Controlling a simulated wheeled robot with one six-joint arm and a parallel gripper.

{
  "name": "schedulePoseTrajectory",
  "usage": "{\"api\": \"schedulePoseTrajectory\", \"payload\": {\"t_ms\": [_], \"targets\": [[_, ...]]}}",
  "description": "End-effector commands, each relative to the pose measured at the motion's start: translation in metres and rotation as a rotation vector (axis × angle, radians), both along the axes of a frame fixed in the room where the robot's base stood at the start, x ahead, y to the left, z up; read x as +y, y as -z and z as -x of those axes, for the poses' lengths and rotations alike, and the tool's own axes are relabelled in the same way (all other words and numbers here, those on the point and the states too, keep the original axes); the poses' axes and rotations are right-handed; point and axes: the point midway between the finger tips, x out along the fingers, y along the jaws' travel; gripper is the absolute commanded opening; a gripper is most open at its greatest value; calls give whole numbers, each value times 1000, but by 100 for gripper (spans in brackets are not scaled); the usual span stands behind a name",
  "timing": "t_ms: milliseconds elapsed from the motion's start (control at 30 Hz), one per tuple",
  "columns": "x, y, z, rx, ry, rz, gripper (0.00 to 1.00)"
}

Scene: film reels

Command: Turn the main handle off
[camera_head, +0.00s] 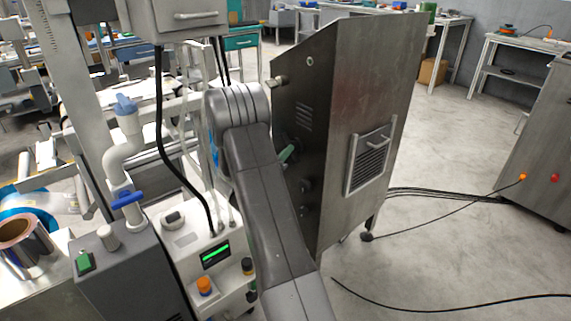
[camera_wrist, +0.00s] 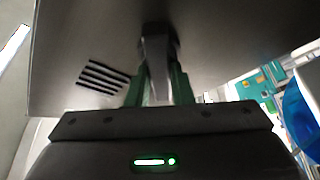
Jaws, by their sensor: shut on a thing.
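The main handle (camera_wrist: 155,52) is a grey lever on a dark round hub, on the dark face of a tall metal cabinet (camera_head: 350,85). In the wrist view it runs from the hub down between the two green fingers of my gripper (camera_wrist: 158,82). The fingers are shut on the lever from both sides. In the head view my arm hides the handle and most of my gripper. Only a green finger (camera_head: 286,154) shows beside the arm, close to the cabinet's dark face. The lever's exact angle cannot be told from the head view.
A white pipe with a blue valve (camera_head: 128,198) is further left. Black cables (camera_head: 440,196) lie on the floor right of the cabinet, where there is free room.

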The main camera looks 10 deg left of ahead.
Motion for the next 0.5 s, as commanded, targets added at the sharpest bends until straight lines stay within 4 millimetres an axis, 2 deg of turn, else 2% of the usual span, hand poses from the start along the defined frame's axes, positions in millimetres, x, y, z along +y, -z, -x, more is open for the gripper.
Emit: {"api": "schedulePoseTrajectory", "payload": {"t_ms": [33, 500], "targets": [[1, 8, 0, -29, 0, -37, 0], [3, 8, -2, -297, 1, -382, 0]]}}
